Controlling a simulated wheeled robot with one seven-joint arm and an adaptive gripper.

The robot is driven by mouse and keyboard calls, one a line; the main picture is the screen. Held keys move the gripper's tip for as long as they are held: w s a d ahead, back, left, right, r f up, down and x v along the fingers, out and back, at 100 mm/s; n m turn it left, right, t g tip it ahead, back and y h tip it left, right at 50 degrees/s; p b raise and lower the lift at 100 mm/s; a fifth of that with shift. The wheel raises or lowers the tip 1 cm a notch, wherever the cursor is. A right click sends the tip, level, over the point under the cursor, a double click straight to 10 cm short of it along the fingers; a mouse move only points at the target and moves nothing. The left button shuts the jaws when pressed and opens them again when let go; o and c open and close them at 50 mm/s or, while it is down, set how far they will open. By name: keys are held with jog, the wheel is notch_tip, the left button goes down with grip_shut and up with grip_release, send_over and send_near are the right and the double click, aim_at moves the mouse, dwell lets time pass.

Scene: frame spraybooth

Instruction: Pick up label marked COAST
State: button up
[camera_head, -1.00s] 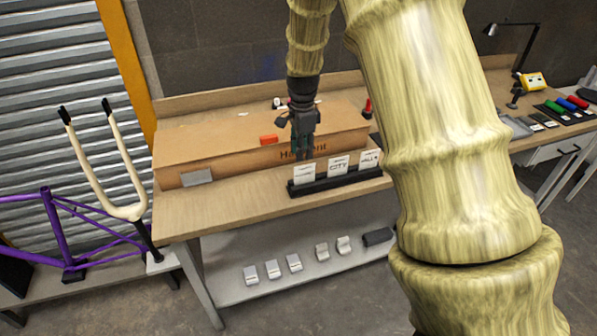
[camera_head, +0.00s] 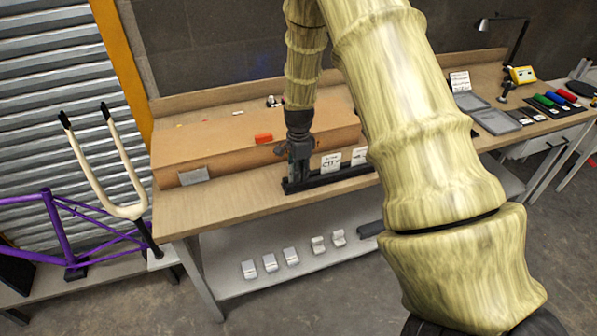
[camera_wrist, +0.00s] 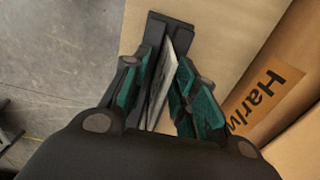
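A black rack (camera_head: 325,178) on the bench holds upright white labels. One label (camera_head: 331,163) appears to read CITY, and another white label (camera_head: 359,157) stands to its right with text too small to read. My gripper (camera_head: 297,172) is low at the rack's left end and hides the leftmost place there. In the wrist view my gripper (camera_wrist: 167,75) is open, its teal-padded fingers on either side of a pale label (camera_wrist: 162,85) seen nearly edge-on. That label's face cannot be read, so I cannot tell whether it says COAST. The rack (camera_wrist: 160,30) also shows beyond the fingers.
A white card (camera_head: 460,82) stands farther right, near grey trays (camera_head: 495,121). The bench front left is clear. My arm hides part of the bench.

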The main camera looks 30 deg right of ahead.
jog(key=shift+f, duration=0.4)
jog(key=shift+c, duration=0.2)
grip_shut()
jog(key=shift+r, duration=0.1)
